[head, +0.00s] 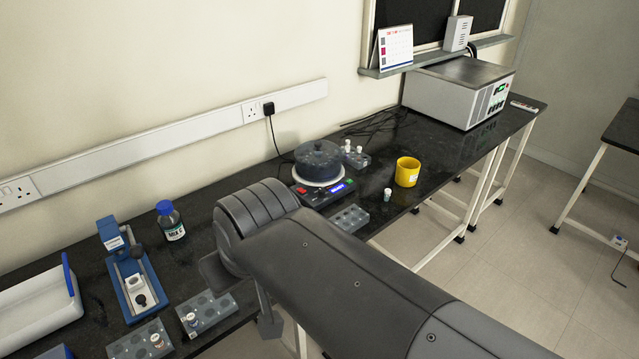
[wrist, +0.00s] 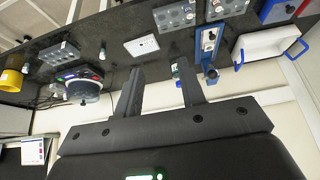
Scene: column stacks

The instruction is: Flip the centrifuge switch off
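The centrifuge (head: 318,163) is a small round device with a dark lid and a white rim, standing on the black bench by the wall. Its front panel (head: 328,192) has a lit blue display and a red part at the left, likely the switch; its position is too small to tell. In the wrist view the centrifuge (wrist: 84,89) is at the left, apart from my fingers. My gripper (wrist: 158,80) is open and empty, its two dark fingers spread. In the head view my arm covers the bench in front of the centrifuge and largely hides the gripper.
A yellow cup (head: 407,172), a small vial (head: 387,194) and a grey rack (head: 350,218) stand close to the centrifuge. A blue-capped bottle (head: 170,222) and a blue stand (head: 130,275) are to the left. A large grey instrument (head: 450,95) sits at the back right.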

